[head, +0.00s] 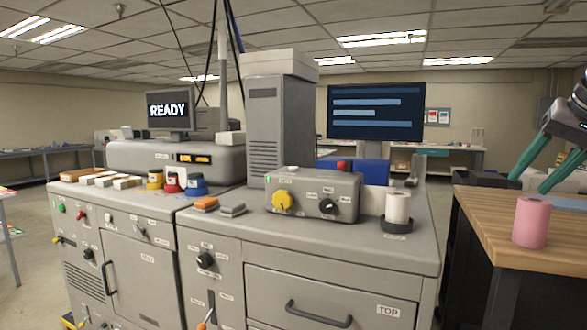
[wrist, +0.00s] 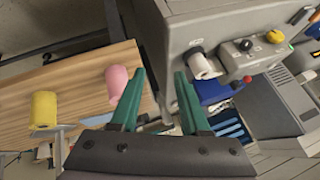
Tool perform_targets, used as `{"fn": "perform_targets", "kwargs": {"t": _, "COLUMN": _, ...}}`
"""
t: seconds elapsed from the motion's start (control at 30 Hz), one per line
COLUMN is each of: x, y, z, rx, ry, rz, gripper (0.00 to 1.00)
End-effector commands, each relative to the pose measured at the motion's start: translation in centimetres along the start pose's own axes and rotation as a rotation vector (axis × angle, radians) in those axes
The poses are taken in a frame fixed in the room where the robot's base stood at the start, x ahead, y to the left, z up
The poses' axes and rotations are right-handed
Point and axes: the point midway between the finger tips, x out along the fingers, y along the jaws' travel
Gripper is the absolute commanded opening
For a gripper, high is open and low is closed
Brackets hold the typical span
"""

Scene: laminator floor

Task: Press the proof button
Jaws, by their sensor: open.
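I cannot read which control is labelled as the proof button. A grey control box (head: 312,195) on the machine top carries a yellow knob (head: 282,201), a black knob (head: 328,206) and a pale cap (head: 292,169) on top. A red button (head: 342,165) shows behind it by a blue box (head: 370,171), and also in the wrist view (wrist: 247,79). Green (head: 62,208) and red (head: 81,216) controls sit on the left cabinet's front. My gripper (head: 527,185) is open and empty at the right, above the wooden bench, apart from these controls; its green fingers also show in the wrist view (wrist: 160,72).
A white roll (head: 397,207) stands on the machine's right corner. A pink roll (head: 532,222) stands on the wooden bench (head: 480,205); a yellow roll (wrist: 44,110) shows in the wrist view. A tall grey column (head: 280,120) rises behind the box. A screen (head: 168,110) reads READY.

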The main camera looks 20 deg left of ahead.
Motion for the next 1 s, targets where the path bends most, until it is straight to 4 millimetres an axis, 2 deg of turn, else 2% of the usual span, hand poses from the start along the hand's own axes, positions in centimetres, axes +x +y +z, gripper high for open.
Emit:
{"fn": "perform_targets", "kwargs": {"t": 0.03, "x": 0.00, "y": 0.00, "z": 0.00, "rx": 0.000, "ry": 0.000, "rz": 0.000, "gripper": 0.23}}
{"fn": "perform_targets", "kwargs": {"t": 0.1, "x": 0.00, "y": 0.00, "z": 0.00, "rx": 0.000, "ry": 0.000, "rz": 0.000, "gripper": 0.00}}
{"fn": "perform_targets", "kwargs": {"t": 1.0, "x": 0.00, "y": 0.00, "z": 0.00, "rx": 0.000, "ry": 0.000, "rz": 0.000, "gripper": 0.00}}
